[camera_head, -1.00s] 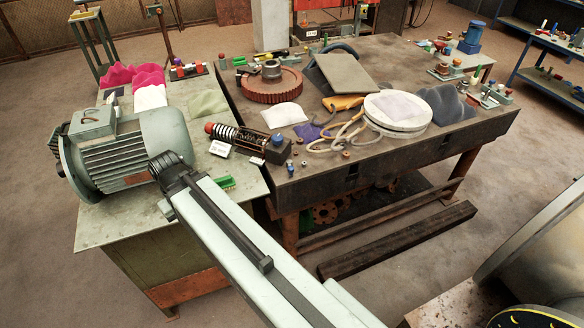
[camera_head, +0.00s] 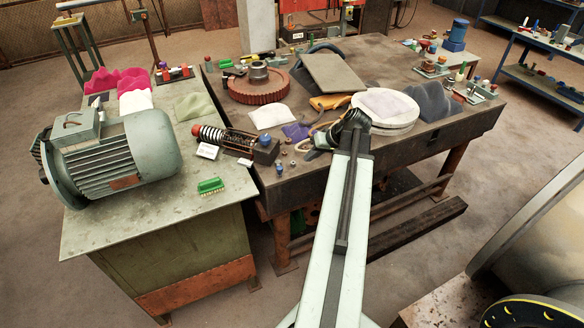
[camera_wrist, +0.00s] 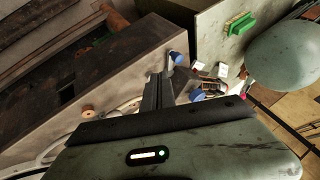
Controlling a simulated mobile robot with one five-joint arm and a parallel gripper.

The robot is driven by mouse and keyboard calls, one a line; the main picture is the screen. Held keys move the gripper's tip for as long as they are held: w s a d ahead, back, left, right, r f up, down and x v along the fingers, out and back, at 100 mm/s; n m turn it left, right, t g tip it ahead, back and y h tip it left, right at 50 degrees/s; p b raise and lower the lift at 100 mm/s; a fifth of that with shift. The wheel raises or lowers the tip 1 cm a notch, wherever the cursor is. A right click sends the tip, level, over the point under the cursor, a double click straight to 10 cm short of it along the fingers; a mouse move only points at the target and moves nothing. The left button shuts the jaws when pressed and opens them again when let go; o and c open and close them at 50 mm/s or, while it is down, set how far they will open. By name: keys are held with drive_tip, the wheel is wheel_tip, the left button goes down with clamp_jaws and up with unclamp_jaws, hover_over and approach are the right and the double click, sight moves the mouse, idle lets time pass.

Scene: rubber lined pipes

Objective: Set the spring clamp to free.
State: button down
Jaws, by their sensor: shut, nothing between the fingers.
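The device that looks like the spring clamp (camera_head: 233,141) lies across the edges of the two benches in the head view. It has a coil spring, a red knob at its left end and a dark block with a blue knob on its right. A white label (camera_head: 207,151) is beside it; its writing is too small to read. My gripper (camera_wrist: 158,82) is shut and empty in the wrist view, apart from the clamp. In the head view my wrist is over the right bench's front edge, right of the clamp, and hides the fingertips.
A large grey motor (camera_head: 120,155) and a green brush (camera_head: 210,186) are on the left bench. A red gear wheel (camera_head: 257,88), a white round stack (camera_head: 386,112), hoses and small loose parts crowd the right bench (camera_head: 320,185).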

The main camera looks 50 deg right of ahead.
sight(279, 166)
drive_tip(key=w+a+r+b+x, duration=0.1)
drive_tip(key=b+x, duration=0.7)
drive_tip(key=x, duration=0.2)
drive_tip(key=shift+w+a+f, duration=0.2)
drive_tip(key=shift+w+f, duration=0.05)
drive_tip(key=shift+f, duration=0.1)
